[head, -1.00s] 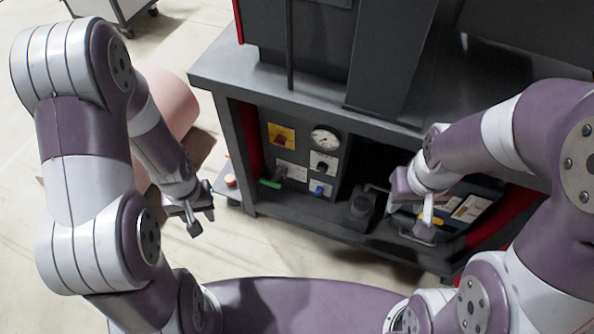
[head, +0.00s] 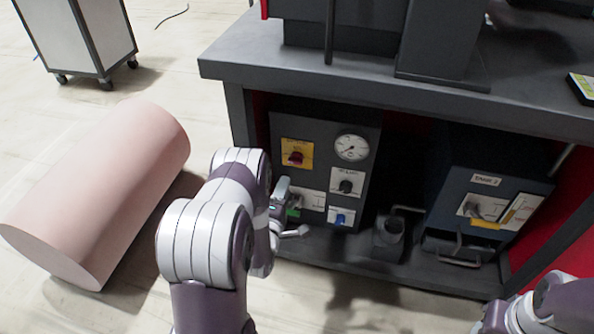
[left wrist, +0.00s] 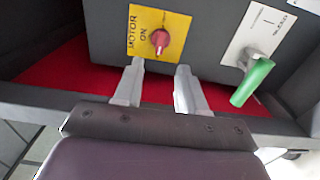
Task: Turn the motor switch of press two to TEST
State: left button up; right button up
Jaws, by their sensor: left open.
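The motor switch is a red knob (head: 296,157) on a yellow plate (head: 290,146), at the upper left of a dark panel under the bench. In the left wrist view the red knob (left wrist: 160,40) sits on the yellow plate (left wrist: 146,22), lettered MOTOR and ON. The panel's press number is not readable. My left gripper (head: 288,208) is below the knob, partly hidden by its own arm. In the left wrist view its fingers (left wrist: 160,68) are open and empty, apart from the knob, which appears just beyond the tips. My right gripper's fingers are not visible.
A green-handled lever (left wrist: 252,82) is right of the knob. The panel also holds a gauge (head: 351,148), a black knob (head: 346,187) and a blue switch (head: 341,218). A labelled box (head: 488,181) stands right. A pink cylinder (head: 95,190) lies on the floor left.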

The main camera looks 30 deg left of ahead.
aim_at(294, 163)
pick_arm(q)
jog(key=b+x, duration=0.1)
jog(key=x, duration=0.3)
jog(key=b+x, duration=0.2)
jog(key=x, duration=0.2)
jog(key=shift+w+a+f+b, duration=0.2)
jog(key=shift+w+b, duration=0.1)
jog(key=shift+w, duration=0.1)
jog(key=shift+w+r, duration=0.15)
jog(key=shift+w, duration=0.15)
jog(key=shift+c, duration=0.3)
grip_shut()
